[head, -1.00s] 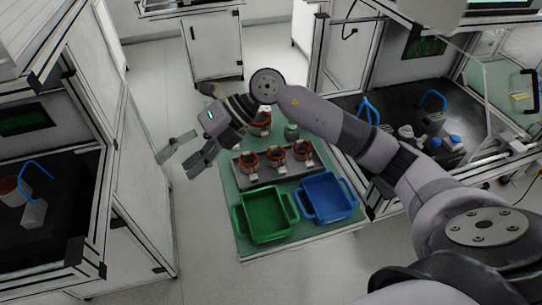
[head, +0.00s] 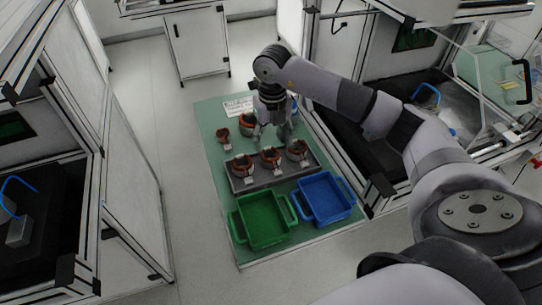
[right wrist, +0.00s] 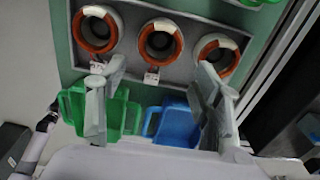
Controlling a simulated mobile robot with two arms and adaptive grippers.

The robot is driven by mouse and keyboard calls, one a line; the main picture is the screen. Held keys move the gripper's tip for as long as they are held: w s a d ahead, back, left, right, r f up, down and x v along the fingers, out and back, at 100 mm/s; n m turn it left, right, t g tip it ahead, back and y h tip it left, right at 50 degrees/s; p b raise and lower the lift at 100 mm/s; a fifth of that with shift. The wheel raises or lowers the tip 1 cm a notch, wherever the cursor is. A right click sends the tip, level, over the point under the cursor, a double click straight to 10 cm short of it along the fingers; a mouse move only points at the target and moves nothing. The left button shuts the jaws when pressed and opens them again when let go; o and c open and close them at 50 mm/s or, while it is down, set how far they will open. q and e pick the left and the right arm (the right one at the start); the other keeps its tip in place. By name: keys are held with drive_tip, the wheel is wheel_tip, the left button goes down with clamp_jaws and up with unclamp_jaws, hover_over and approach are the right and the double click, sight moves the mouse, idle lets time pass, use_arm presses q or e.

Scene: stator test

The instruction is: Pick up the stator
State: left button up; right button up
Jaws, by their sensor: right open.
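Three copper-and-white ring-shaped stators stand in a row on a grey tray (head: 281,178): a left one (head: 240,166), a middle one (head: 270,158) and a right one (head: 297,150). Another stator (head: 247,122) stands behind the tray, partly hidden by my gripper. My right gripper (head: 272,135) points down, open and empty, close behind the tray's row in the head view; its height is hard to tell. In the right wrist view its spread fingers (right wrist: 158,82) frame the middle stator (right wrist: 160,41), apart from it. My left gripper is not in view.
A green bin (head: 262,222) and a blue bin (head: 326,199) stand at the table's front. Framed workstations flank the table on both sides.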

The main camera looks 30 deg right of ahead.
sight(271, 157)
wheel_tip(271, 157, down, 3)
drive_tip(key=shift+r, duration=0.2)
drive_tip(key=f, duration=0.1)
drive_tip(key=f+p, duration=0.2)
drive_tip(key=f, duration=0.1)
drive_tip(key=shift+w+f, duration=0.1)
drive_tip(key=shift+w, duration=0.15)
drive_tip(key=shift+f, duration=0.55)
drive_tip(key=shift+c, duration=0.5)
drive_tip(key=shift+r, duration=0.1)
drive_tip(key=c, duration=1.1)
